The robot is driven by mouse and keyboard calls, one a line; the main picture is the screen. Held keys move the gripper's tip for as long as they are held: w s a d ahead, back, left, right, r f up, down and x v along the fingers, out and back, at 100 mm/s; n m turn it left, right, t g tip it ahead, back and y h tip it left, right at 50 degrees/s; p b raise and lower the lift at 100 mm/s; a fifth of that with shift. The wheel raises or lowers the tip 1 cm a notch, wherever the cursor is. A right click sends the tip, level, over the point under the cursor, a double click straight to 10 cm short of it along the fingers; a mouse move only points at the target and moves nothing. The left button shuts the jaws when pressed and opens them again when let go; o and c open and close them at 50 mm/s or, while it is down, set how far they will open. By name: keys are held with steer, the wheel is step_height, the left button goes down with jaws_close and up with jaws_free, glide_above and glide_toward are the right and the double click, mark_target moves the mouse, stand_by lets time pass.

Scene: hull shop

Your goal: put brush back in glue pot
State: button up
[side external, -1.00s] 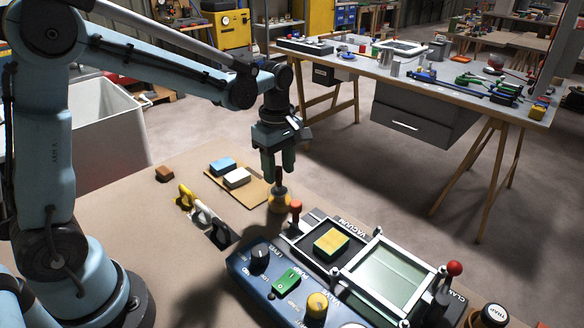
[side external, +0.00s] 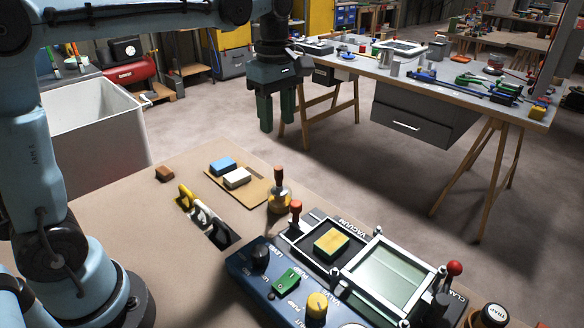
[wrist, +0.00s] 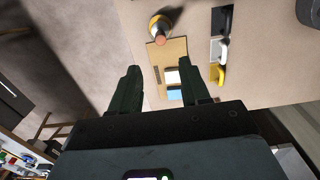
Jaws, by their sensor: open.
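The glue pot (side external: 279,202) is a small yellowish pot near the table's back edge, beside the blue control panel. The brush (side external: 279,175) stands upright in it, with its reddish-brown handle rising above the pot. In the wrist view the pot (wrist: 157,31) and the brush's handle end (wrist: 161,41) show at the top, beyond the fingertips. My gripper (side external: 273,128) hangs above the pot, pointing down, clear of the brush. In the wrist view its fingers (wrist: 174,70) are apart with nothing between them. The bristles inside the pot cannot be made out.
A tan board (side external: 258,195) with a blue block (side external: 223,166) and a white block (side external: 237,178) lies left of the pot. A yellow-handled tool (side external: 187,196) lies nearer. The blue panel (side external: 255,280) with a red-knobbed lever (side external: 295,208) stands close to the right of the pot.

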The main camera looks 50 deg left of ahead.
steer(key=s+f+m+t, duration=0.3)
steer(key=s+m, duration=0.2)
steer(key=m, duration=0.4)
steer(key=s+d+f+m+t, duration=0.1)
steer(key=s+f+m+t, duration=0.3)
steer(key=s+m, duration=0.2)
steer(key=shift+s+d+m, duration=0.2)
steer(key=shift+d+m, duration=0.05)
steer(key=shift+m, duration=1.15)
